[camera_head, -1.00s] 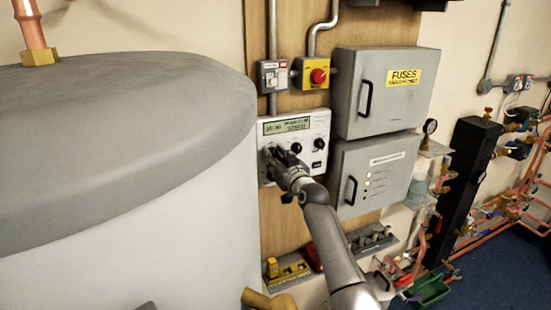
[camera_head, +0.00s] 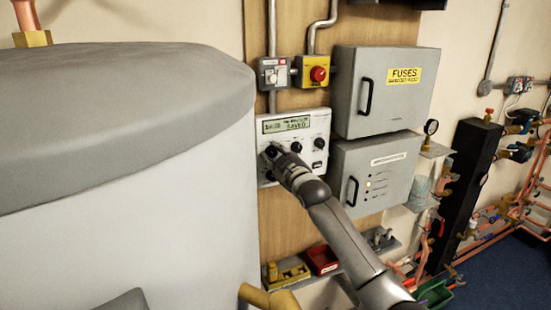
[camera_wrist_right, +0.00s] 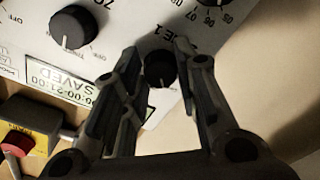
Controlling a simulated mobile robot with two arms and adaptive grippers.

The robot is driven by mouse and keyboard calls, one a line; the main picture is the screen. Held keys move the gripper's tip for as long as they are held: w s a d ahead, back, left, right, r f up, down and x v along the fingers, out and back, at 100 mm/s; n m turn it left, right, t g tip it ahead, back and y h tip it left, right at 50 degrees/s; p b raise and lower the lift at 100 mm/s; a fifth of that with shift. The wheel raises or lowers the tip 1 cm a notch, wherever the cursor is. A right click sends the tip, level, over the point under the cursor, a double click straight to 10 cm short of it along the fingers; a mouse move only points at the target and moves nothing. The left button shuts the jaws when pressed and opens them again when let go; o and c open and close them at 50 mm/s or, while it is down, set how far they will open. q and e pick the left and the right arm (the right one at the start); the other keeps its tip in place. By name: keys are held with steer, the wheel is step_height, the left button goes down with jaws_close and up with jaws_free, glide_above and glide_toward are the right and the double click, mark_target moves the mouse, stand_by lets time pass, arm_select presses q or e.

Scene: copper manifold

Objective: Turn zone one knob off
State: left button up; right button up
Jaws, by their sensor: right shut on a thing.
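A white control panel (camera_head: 318,128) with a lit green display and dark knobs hangs on the wooden board. My right gripper (camera_head: 272,154) reaches its lower left part and hides some of it. In the right wrist view the panel appears upside down. There my right gripper (camera_wrist_right: 157,50) has its two fingers on either side of a small black knob (camera_wrist_right: 160,72), beside a partly hidden label ending in "1". The gripper is shut on this knob. The display (camera_wrist_right: 70,82) reads "SAVED". My left gripper is not in view.
A large grey-topped tank (camera_head: 120,130) stands close on the left. A fuse box (camera_head: 385,90) and a second grey box (camera_head: 374,165) are right of the panel. A red emergency button (camera_head: 318,73) is above it. Trays (camera_head: 287,274) sit below.

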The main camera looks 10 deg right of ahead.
steer(key=shift+n, duration=0.5)
steer(key=o, duration=1)
steer(key=shift+o, duration=0.2)
steer(key=shift+s, duration=0.15)
steer(key=s+d, duration=0.2)
steer(key=s, duration=0.9)
steer(key=shift+s+d, duration=0.15)
steer(key=shift+s, duration=0.1)
